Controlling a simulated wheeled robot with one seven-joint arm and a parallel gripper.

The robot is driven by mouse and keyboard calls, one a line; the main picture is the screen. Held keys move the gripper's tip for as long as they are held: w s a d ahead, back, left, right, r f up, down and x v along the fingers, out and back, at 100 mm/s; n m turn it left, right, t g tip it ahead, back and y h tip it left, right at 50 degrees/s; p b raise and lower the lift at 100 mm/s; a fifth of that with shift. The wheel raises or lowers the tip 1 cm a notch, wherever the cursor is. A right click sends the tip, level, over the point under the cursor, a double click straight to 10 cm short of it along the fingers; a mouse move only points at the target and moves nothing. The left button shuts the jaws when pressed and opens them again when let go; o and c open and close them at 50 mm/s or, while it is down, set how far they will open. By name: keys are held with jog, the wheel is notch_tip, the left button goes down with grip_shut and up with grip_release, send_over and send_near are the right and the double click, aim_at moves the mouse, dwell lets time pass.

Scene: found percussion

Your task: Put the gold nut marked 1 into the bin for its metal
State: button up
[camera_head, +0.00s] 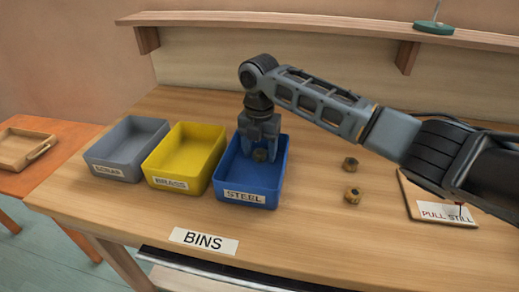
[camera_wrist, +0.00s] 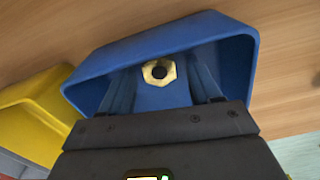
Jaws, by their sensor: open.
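My gripper (camera_head: 261,150) points down into the blue bin (camera_head: 246,197) labelled STEEL, its fingers open. A gold nut (camera_head: 260,155) is in the blue bin between the spread fingers, with a gap on each side in the wrist view (camera_wrist: 159,72). Whether it rests on the bin floor is hard to tell. I can read no number on it. Two more gold-brown nuts lie on the table to the right of the blue bin, a farther one (camera_head: 350,164) and a nearer one (camera_head: 352,195); their marks are unreadable. The yellow bin (camera_head: 187,158) labelled BRASS stands empty left of the blue one.
A grey bin (camera_head: 128,150) with a blurred label stands empty at the left. A BINS label (camera_head: 204,240) is at the table's front. A board marked PULL STILL (camera_head: 425,205) lies at right, partly behind my arm. A shelf (camera_head: 300,25) runs above the back.

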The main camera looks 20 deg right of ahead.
aim_at(260, 153)
notch_tip(260, 153, up, 12)
jog(key=b, duration=0.1)
jog(key=shift+r, duration=0.15)
dwell(0.6)
